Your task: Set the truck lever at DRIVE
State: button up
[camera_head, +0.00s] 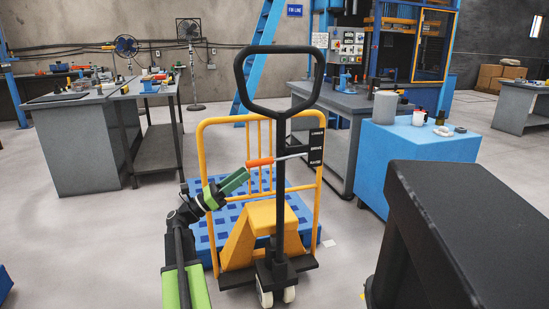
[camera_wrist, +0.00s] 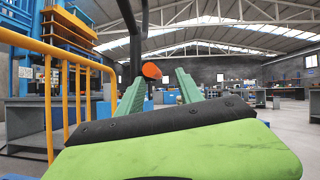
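The pallet truck (camera_head: 281,190) has a black tiller and an upright black mast. Its lever has an orange grip (camera_head: 260,162) left of the mast, and a thin metal pointer reaches right from the mast. The pointer's end sits by the label plates (camera_head: 316,148), around the lower part of DRIVE, toward RAISE. My gripper (camera_head: 246,176) comes from the lower left, its green fingers close to the orange grip. In the wrist view my gripper (camera_wrist: 160,76) is open, with the orange grip (camera_wrist: 151,71) in line with the gap between the fingertips. I cannot tell whether they touch.
The truck's yellow frame (camera_head: 201,190) stands around the mast, with a blue pallet (camera_head: 299,211) behind. A blue block (camera_head: 411,157) and a dark box-like shape (camera_head: 435,235) are at right. Grey benches (camera_head: 85,150) stand at left.

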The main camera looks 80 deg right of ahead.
jog(key=b+v, duration=0.2)
jog(key=v, duration=0.2)
jog(key=shift+w+f, duration=0.1)
dwell(0.5)
dwell(0.3)
